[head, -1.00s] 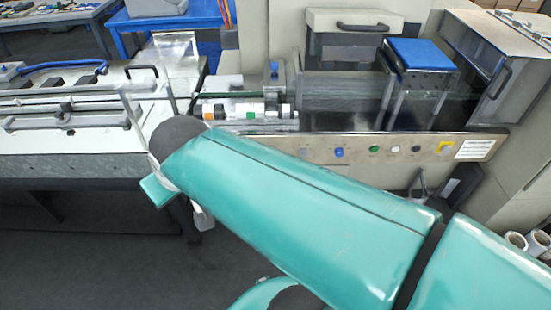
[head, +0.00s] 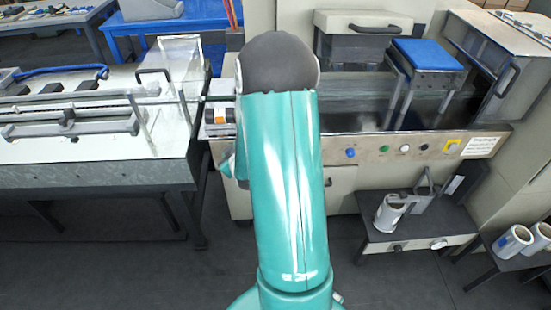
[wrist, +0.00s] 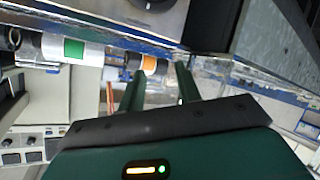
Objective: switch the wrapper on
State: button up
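The wrapper's control panel (head: 470,138) is a metal strip along the machine's front in the head view. From left to right it carries a blue button (head: 350,153), a green button (head: 383,148), a white button (head: 404,148), a black button (head: 424,147) and a yellow-backed control (head: 451,146).
Rollers with a green label (wrist: 62,48) and an orange band (wrist: 149,63) lie beyond my fingers in the wrist view. In the head view, a low stand with a white roll (head: 389,213) sits below the panel. A blue-topped stool (head: 427,54) rises behind it.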

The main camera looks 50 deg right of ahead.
jog(key=s+d+f+m+h, duration=0.2)
jog(key=s+d+f+h, duration=0.2)
jog(key=s+f, duration=0.4)
jog(key=s+d+f+m+h, duration=0.2)
jog(key=s+d+f+h, duration=0.15)
jog(key=s+f, duration=0.4)
jog(key=x, duration=1.3)
jog(key=shift+w+d+r, duration=0.2)
jog(key=shift+d, duration=0.15)
grip_shut()
